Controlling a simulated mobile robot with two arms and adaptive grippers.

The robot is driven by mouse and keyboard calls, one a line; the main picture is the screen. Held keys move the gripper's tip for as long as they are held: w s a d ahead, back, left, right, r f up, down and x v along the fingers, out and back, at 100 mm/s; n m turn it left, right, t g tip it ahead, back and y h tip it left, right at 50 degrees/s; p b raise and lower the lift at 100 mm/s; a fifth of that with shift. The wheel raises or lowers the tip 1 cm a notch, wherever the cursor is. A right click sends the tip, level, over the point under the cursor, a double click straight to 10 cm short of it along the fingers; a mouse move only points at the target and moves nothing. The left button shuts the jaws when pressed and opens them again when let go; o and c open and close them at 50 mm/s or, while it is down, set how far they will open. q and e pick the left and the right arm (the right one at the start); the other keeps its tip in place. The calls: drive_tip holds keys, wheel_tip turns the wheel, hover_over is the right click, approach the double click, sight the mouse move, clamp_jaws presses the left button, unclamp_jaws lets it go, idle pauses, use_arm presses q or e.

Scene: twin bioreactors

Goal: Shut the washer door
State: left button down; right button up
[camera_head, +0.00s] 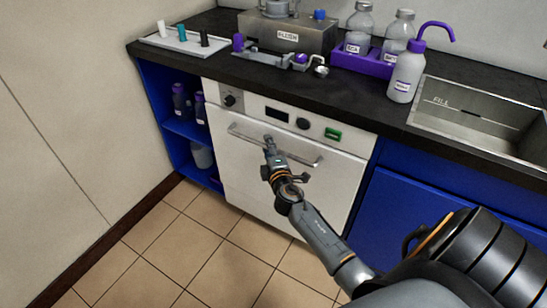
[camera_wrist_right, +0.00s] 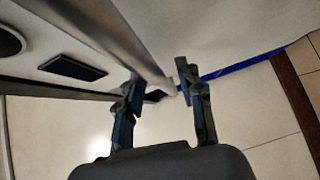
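The white washer (camera_head: 292,165) stands under the dark counter, with a bar handle (camera_head: 304,163) across the upper part of its door. In the head view the door looks upright and nearly flush; I cannot tell whether a small gap remains. In the right wrist view the handle bar (camera_wrist_right: 120,42) runs in from the upper left towards the space between the fingertips of the right gripper (camera_wrist_right: 160,75). The fingers are apart; contact with the bar is unclear. My left gripper is not in view.
A control panel (camera_head: 289,119) with knobs and a green button sits above the door. An open blue shelf (camera_head: 182,128) with bottles is to the left, a blue cabinet (camera_head: 395,212) to the right. A sink (camera_head: 484,119) and labware are on the counter. The tiled floor (camera_head: 222,262) is clear.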

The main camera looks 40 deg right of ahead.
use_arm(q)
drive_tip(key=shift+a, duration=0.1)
use_arm(e)
drive_tip(key=v, duration=1)
drive_tip(key=shift+s, duration=0.25)
drive_tip(key=shift+a+r, duration=0.1)
